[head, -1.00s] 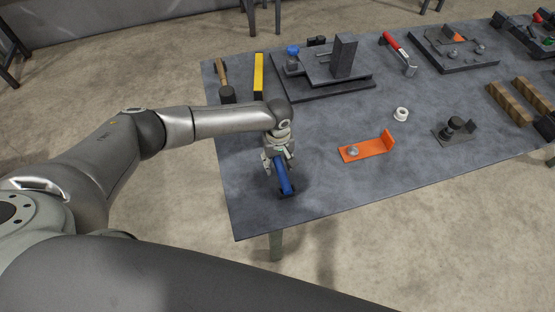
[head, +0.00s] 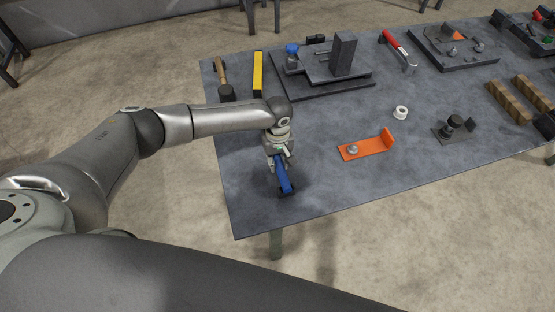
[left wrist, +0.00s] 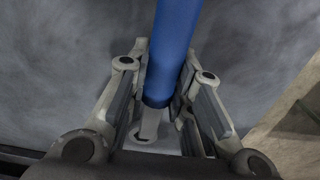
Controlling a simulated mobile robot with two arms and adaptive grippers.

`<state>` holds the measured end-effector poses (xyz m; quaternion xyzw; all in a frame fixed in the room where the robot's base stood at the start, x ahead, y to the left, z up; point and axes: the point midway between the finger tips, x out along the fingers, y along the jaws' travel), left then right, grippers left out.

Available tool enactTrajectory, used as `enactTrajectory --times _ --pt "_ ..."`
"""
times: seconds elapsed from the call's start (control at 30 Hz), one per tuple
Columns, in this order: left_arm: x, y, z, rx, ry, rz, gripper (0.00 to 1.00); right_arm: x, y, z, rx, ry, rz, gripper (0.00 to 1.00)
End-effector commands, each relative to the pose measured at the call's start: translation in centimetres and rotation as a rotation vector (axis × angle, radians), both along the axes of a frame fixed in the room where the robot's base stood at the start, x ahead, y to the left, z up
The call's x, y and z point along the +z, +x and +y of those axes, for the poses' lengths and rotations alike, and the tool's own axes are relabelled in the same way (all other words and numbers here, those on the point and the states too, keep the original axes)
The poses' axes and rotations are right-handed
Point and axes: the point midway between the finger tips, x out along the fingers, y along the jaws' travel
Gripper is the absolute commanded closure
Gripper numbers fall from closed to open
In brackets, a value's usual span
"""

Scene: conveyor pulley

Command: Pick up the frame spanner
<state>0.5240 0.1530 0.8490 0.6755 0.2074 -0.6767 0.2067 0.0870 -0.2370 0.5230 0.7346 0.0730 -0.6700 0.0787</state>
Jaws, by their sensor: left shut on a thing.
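The frame spanner (head: 284,181), with a blue handle and a dark end, is at the near left part of the table. My left gripper (head: 278,163) is over it, pointing down, with its fingers on both sides of the blue handle. In the left wrist view the blue handle (left wrist: 174,45) runs between the two fingers, and a grey metal part shows at its near end. The gripper is shut on the spanner. Whether the spanner touches the table is hard to tell. My right gripper is in neither view.
The grey table (head: 310,205) is clear around the spanner. An orange bracket (head: 372,147) lies to the right, with a white ring (head: 401,113) behind it. A hammer (head: 222,75), a yellow bar (head: 258,75) and a dark fixture (head: 325,86) stand behind my left arm.

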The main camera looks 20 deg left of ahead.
Motion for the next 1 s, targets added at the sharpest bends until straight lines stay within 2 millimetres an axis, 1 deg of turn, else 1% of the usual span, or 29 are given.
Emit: enactTrajectory --times 0.17,0.27,0.5,0.53,0.6,0.7,0.83,1.0 --pt "1.2 0.1 0.0 0.001 -0.002 -0.004 1.0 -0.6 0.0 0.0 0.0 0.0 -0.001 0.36" --pt "2.5 0.2 -0.1 0.0 -0.005 -0.006 1.0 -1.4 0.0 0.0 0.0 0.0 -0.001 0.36" --pt "8.5 -0.3 -5.2 -0.007 -0.007 -0.009 1.0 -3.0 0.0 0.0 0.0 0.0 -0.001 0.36" --pt "9.1 -0.5 -5.8 -0.006 -0.007 -0.008 1.0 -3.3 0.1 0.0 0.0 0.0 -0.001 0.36" --pt "9.6 -0.8 -7.9 -0.007 -0.007 -0.004 1.0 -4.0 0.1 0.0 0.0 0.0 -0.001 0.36" --pt "10.8 -1.0 -10.1 -0.005 -0.005 -0.005 1.0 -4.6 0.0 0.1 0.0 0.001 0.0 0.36" --pt "11.8 -1.2 -12.2 -0.003 -0.004 -0.004 1.0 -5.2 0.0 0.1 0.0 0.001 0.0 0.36" --pt "12.6 -1.3 -13.6 0.0 -0.001 -0.003 1.0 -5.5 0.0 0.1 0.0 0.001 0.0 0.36"
